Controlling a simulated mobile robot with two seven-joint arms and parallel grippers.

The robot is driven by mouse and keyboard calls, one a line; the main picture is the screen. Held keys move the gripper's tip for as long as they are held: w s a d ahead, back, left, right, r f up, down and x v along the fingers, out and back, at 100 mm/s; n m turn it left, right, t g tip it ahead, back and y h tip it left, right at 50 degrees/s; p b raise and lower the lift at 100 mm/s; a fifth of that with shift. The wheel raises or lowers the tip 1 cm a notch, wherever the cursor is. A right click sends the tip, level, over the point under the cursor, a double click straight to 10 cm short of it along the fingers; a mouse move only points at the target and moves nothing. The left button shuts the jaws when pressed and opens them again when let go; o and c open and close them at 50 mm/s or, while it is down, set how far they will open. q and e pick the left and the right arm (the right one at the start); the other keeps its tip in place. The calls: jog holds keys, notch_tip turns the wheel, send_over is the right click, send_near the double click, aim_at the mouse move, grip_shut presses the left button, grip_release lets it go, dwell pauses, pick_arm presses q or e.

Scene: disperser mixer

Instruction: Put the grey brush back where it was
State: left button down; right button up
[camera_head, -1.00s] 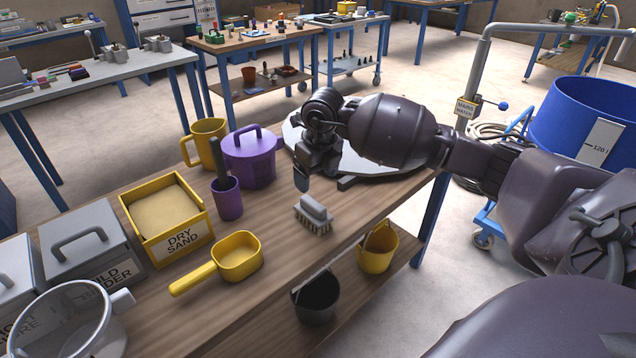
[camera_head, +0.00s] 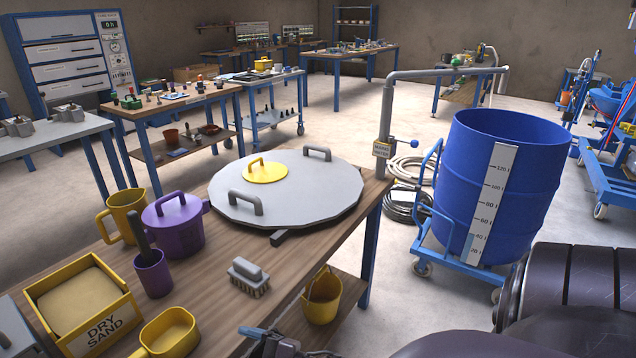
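The grey brush (camera_head: 248,275) stands on the wooden workbench (camera_head: 205,290), bristles down, near the front edge. Nothing holds it. The round grey lid (camera_head: 325,200) lies behind it and the purple cup (camera_head: 153,273) stands to its left. My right gripper (camera_head: 254,334) shows only in part at the bottom edge, below the brush and apart from it. One blue fingertip and some dark body show; the rest is cut off, so its opening is hidden. My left gripper is out of the picture.
A purple lidded pot (camera_head: 175,228), yellow jug (camera_head: 122,215), yellow scoop (camera_head: 170,334) and dry sand box (camera_head: 85,305) crowd the bench's left. A yellow bucket (camera_head: 322,298) is below the front edge. The blue drum (camera_head: 500,185) stands right of the bench.

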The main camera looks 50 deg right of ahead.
jog(key=s+d+f+m+g+h, duration=0.4)
jog(key=s+f+m+g+h, duration=0.2)
jog(key=s+f+m, duration=0.5)
jog(key=s+h, duration=0.1)
jog(key=s, duration=0.1)
jog(key=shift+s+f, duration=0.35)
jog(key=shift+s, duration=0.05)
